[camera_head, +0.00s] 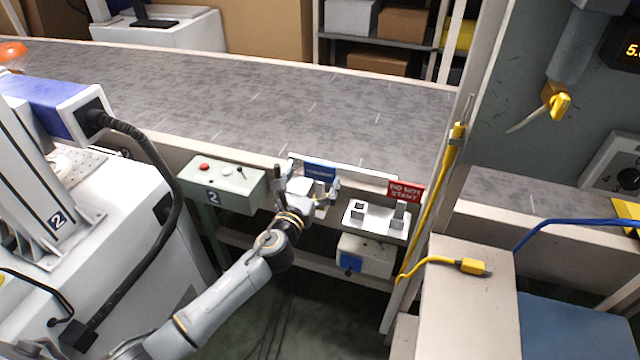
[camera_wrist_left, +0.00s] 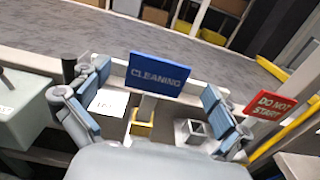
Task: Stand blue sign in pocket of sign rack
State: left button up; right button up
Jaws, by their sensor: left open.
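The blue sign (camera_head: 320,170) reads "CLEANING" in the left wrist view (camera_wrist_left: 158,75). It stands upright there on a grey stem, with a yellow piece at its lower end. My left gripper (camera_head: 306,182) is open, its fingers to either side of the sign in the left wrist view (camera_wrist_left: 157,88). No grip on the sign shows; its exact depth between the fingers is unclear. The white sign rack (camera_head: 375,222) is to the right of the gripper, with an empty square pocket (camera_wrist_left: 195,130) at its left. A red "DO NOT START" sign (camera_head: 406,191) stands at its right. My right gripper is out of view.
A grey-green control box (camera_head: 225,186) with buttons is left of the gripper. The wide grey conveyor (camera_head: 290,105) runs behind. A slanted post with a yellow cable (camera_head: 441,180) rises right of the rack. A box with a blue panel (camera_head: 366,258) hangs below the rack.

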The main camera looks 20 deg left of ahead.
aim_at(320, 167)
pick_arm(q)
jog(key=w, duration=0.5)
jog(key=shift+d+f, duration=0.2)
jog(key=shift+c, duration=0.8)
jog(key=c, duration=1.4)
jog(key=shift+o, duration=0.2)
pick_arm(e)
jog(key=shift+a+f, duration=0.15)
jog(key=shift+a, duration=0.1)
pick_arm(q)
jog(key=shift+r, duration=0.15)
